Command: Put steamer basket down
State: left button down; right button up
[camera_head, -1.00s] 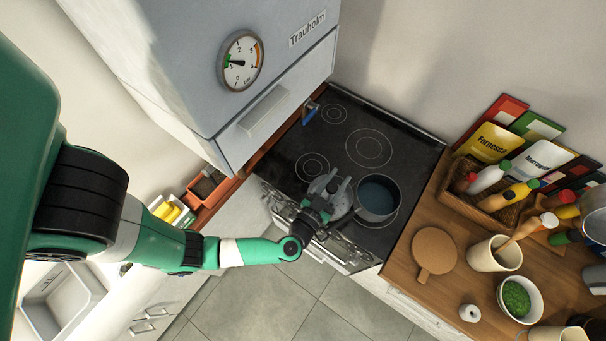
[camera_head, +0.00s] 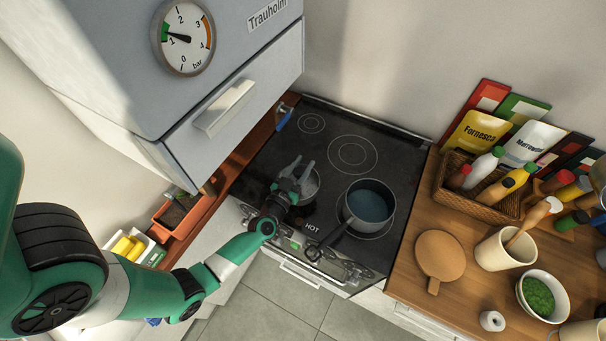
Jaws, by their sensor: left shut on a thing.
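The steamer basket (camera_head: 311,186) is a small grey metal round thing, partly hidden behind my left gripper. My left gripper (camera_head: 296,170) is shut on it over the front left of the black hob (camera_head: 275,155), left of the pot. I cannot tell whether the basket touches the glass or hangs just above it. A dark pot (camera_head: 370,204) with bluish water in it stands on the front right burner, its handle pointing to the front left. My right gripper is not in view.
A grey cabinet with a pressure gauge (camera_head: 184,38) overhangs the left side. The back burners (camera_head: 352,155) are bare.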

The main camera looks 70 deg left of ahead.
pick_arm(q)
jog(key=shift+f+b, duration=0.75)
jog(key=shift+f, duration=0.95)
jog(key=shift+c, duration=2.4)
grip_release()
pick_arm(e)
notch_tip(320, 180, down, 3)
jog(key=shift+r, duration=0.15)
pick_arm(q)
jog(key=shift+r, duration=0.25)
jog(key=shift+s+d+p, duration=0.2)
jog(key=shift+d+p, duration=0.05)
jog(key=shift+p, duration=0.1)
jog(key=p+v, duration=0.2)
jog(key=v, duration=0.9)
jog(key=shift+s, duration=0.2)
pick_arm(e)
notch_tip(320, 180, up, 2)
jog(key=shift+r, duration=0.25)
pick_arm(q)
jog(key=shift+d+r, duration=0.1)
jog(key=shift+d, duration=0.05)
